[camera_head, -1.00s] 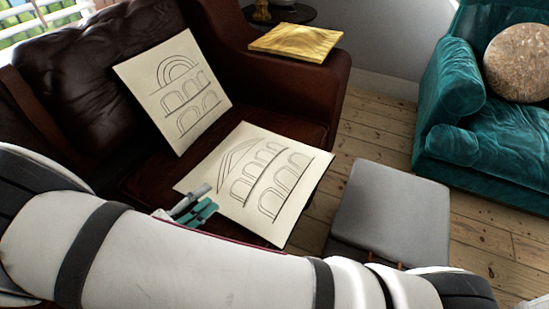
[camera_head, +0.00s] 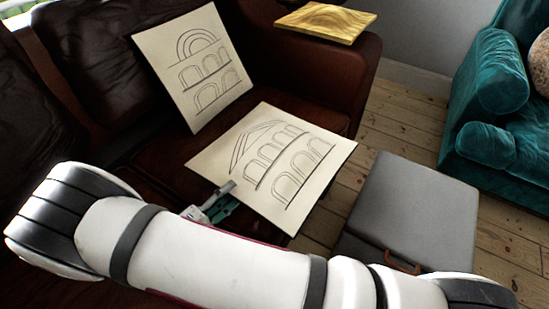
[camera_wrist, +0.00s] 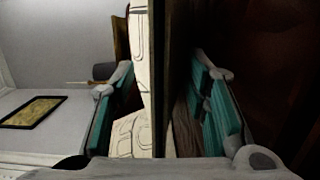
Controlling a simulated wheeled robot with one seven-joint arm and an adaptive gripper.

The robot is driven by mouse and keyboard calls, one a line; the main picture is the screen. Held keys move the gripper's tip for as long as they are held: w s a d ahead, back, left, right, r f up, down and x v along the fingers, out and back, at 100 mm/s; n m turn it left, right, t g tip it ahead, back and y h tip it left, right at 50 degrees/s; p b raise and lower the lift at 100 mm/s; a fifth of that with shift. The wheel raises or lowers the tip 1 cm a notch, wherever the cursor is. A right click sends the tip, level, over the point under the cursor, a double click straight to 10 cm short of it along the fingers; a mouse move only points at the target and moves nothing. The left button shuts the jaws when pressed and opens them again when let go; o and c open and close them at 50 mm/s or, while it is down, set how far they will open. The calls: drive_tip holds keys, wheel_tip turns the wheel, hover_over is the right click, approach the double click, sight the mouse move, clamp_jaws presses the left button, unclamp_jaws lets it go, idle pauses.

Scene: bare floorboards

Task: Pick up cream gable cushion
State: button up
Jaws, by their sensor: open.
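The cream gable cushion (camera_head: 272,168), a flat square with a line-drawn gable over rows of arches, lies tilted on the brown sofa seat. My gripper (camera_head: 222,203) is at its near left edge, open. In the wrist view, the cushion's cream drawn face (camera_wrist: 142,85) stands edge-on between the spread fingers of my gripper (camera_wrist: 167,85), with its dark side towards the right finger. The fingers appear to straddle the edge; I cannot tell whether either touches it. My arm hides part of the seat in front.
A second cream cushion (camera_head: 196,68) with a round arch leans on the sofa back. A yellow wooden board (camera_head: 326,21) lies on the sofa armrest. A grey case-like block (camera_head: 412,210) stands right of the sofa. A teal armchair (camera_head: 500,110) is farther right, with bare floorboards between.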

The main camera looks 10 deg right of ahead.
sight(244, 181)
drive_tip(key=b+x, duration=0.1)
drive_tip(key=x, duration=0.4)
drive_tip(key=c, duration=0.9)
drive_tip(key=shift+r, duration=0.1)
drive_tip(key=shift+c, duration=0.3)
